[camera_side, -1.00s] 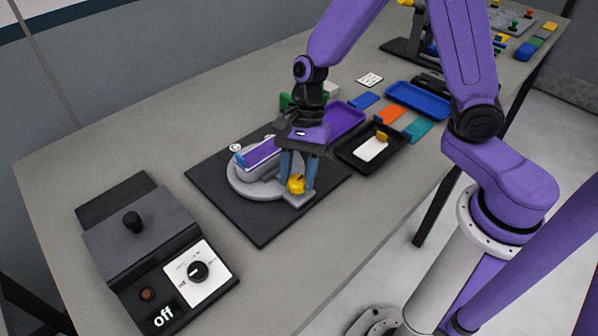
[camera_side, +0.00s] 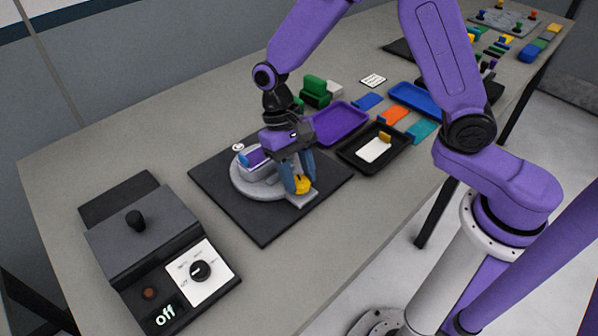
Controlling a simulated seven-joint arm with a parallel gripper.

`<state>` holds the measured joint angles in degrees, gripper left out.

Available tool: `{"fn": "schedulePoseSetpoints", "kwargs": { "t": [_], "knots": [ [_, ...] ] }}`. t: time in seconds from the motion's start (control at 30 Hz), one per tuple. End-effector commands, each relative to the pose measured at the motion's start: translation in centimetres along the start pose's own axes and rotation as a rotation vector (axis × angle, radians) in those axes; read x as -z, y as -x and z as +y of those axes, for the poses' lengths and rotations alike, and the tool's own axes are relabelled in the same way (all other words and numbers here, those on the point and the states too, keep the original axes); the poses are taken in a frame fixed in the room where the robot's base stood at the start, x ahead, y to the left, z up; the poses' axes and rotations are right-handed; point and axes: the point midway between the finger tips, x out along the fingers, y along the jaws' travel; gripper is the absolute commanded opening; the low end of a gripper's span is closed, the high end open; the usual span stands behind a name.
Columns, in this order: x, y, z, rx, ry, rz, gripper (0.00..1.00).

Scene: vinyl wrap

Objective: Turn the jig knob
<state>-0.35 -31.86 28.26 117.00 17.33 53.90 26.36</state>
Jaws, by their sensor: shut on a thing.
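The jig is a light grey round base (camera_side: 243,187) on a black square mat (camera_side: 262,229). Its yellow knob (camera_side: 302,185) is at the jig's front right. My gripper (camera_side: 298,182) points down, with its blue-grey fingers shut on the knob from either side. A purple piece with a blue end (camera_side: 244,160) lies on the jig, partly hidden behind my gripper.
A purple tray (camera_side: 340,122) and a black tray with a white card (camera_side: 372,150) are to the right. Green blocks (camera_side: 316,93) stand behind. The table front is clear.

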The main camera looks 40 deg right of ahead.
Motion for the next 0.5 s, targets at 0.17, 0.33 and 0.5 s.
{"fn": "schedulePoseSetpoints", "kwargs": {
  "t": [0.17, 0.33, 0.5],
  "knots": [
    [-0.01, 0.01, -0.20, -0.062, 0.151, 0.001, 0.11],
    [-0.05, 0.02, -0.27, -0.115, 0.278, 0.001, 0.11],
    [-0.06, 0.01, -0.31, -0.155, 0.376, 0.001, 0.11]
  ]
}}
